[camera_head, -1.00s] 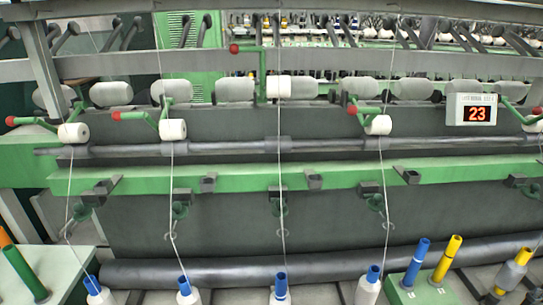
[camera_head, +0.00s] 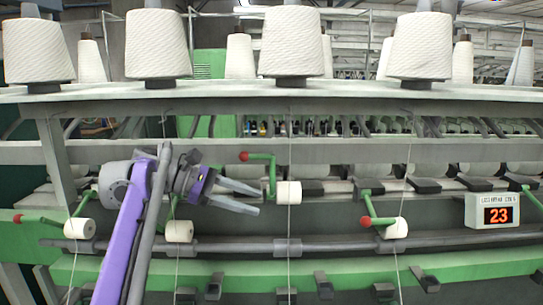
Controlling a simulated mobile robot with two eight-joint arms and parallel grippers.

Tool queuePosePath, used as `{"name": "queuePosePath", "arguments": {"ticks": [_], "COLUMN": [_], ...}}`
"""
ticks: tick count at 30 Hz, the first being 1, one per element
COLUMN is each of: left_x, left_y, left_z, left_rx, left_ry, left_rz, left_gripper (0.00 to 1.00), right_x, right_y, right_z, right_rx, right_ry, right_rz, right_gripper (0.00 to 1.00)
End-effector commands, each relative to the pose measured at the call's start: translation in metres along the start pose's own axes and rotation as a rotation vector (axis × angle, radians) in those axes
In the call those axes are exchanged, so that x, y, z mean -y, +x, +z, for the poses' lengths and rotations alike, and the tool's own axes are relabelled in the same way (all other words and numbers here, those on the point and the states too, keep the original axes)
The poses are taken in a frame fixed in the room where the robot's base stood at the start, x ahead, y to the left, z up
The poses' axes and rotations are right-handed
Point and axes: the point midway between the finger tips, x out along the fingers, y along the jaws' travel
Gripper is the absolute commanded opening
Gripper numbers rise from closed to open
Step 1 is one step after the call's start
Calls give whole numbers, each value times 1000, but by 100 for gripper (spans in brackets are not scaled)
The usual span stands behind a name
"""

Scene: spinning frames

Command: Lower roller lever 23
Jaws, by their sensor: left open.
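A green roller lever (camera_head: 272,172) with a red knob (camera_head: 244,156) stands raised at the middle of the frame. A white roller (camera_head: 289,194) is at its lower end, with a thread running down past it. My left gripper (camera_head: 256,200) is open and empty, its two grey fingers pointing right. In the picture the fingertips lie just left of the lever's lower part and the roller; I cannot tell the depth gap. The display (camera_head: 498,215) on the right reads 23. My right gripper is not in view.
Other levers, with red knobs at the left (camera_head: 18,218) and right (camera_head: 366,221), sit lower. My left arm hides part of a lever near a white roller (camera_head: 179,231). Large white yarn cones (camera_head: 291,42) stand on the shelf (camera_head: 350,94) above. Vertical threads cross the space.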

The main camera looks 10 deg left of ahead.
Motion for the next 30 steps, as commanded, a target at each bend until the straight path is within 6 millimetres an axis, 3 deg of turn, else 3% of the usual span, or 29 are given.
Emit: {"name": "queuePosePath", "arguments": {"ticks": [1,4,9,13,17,30], "left_x": [-17,-40,-56,-59,-60,-66], "left_y": [-15,-41,-72,-81,-73,0], "left_z": [6,21,35,39,44,72], "left_rx": [64,197,340,383,392,389], "left_ry": [-57,-160,-255,-281,-284,-283], "left_rz": [18,34,36,32,29,29], "left_gripper": [48,48,48,48,48,48], "right_x": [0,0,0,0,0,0], "right_y": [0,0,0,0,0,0], "right_z": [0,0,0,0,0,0], "right_rx": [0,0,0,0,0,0], "right_ry": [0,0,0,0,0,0], "right_rz": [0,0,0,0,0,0], "right_gripper": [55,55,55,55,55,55]}}
